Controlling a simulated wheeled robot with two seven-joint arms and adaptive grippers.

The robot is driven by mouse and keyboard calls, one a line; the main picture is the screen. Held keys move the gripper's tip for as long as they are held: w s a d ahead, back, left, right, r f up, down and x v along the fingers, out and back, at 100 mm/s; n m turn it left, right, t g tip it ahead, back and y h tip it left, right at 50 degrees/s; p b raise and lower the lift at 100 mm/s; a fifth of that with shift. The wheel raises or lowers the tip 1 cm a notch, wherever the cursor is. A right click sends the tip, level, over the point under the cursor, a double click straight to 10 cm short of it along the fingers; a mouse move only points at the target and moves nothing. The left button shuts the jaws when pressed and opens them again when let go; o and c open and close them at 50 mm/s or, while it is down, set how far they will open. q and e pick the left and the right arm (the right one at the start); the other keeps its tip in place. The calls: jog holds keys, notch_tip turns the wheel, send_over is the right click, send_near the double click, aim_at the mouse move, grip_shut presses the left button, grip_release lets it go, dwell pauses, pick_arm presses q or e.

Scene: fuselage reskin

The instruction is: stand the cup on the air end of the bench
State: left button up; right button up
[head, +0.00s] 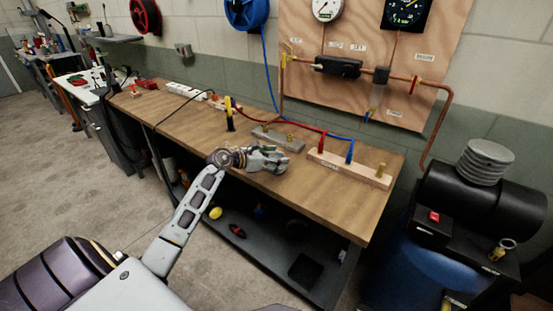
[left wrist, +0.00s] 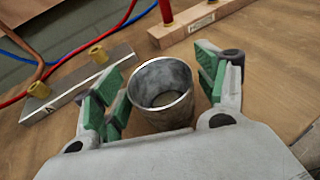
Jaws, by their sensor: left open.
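The cup (left wrist: 162,92) is a grey metal tumbler with a bare rim, seen from above in the left wrist view. It is upright, open end up and empty. My left gripper (left wrist: 158,88) is open, with green-padded fingers on either side of the cup; whether the pads touch it I cannot tell. In the head view my left gripper (head: 278,160) is low over the middle of the wooden bench (head: 335,212), and I cannot make out the cup there. My right gripper is not in view.
A wooden block (head: 348,170) with red, blue and brass fittings lies right of the gripper; a grey metal bar (head: 276,138) lies behind. A black compressor (head: 480,205) stands off the bench's right end. The bench's front right corner is clear.

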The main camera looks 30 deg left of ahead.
pick_arm(q)
jog(key=shift+s+a+r, duration=0.15)
jog(key=shift+s+a, duration=0.05)
jog(key=shift+s, duration=0.1)
jog(key=v, duration=0.9)
jog(key=shift+s+a+r, duration=0.25)
jog(key=shift+s+a, duration=0.05)
jog(key=shift+s, duration=0.25)
jog(key=shift+s+a+r, duration=0.15)
jog(key=shift+s+a, duration=0.05)
jog(key=shift+s, duration=0.2)
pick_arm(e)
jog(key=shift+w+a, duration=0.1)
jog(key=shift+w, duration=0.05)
pick_arm(q)
jog(key=shift+c, duration=0.4)
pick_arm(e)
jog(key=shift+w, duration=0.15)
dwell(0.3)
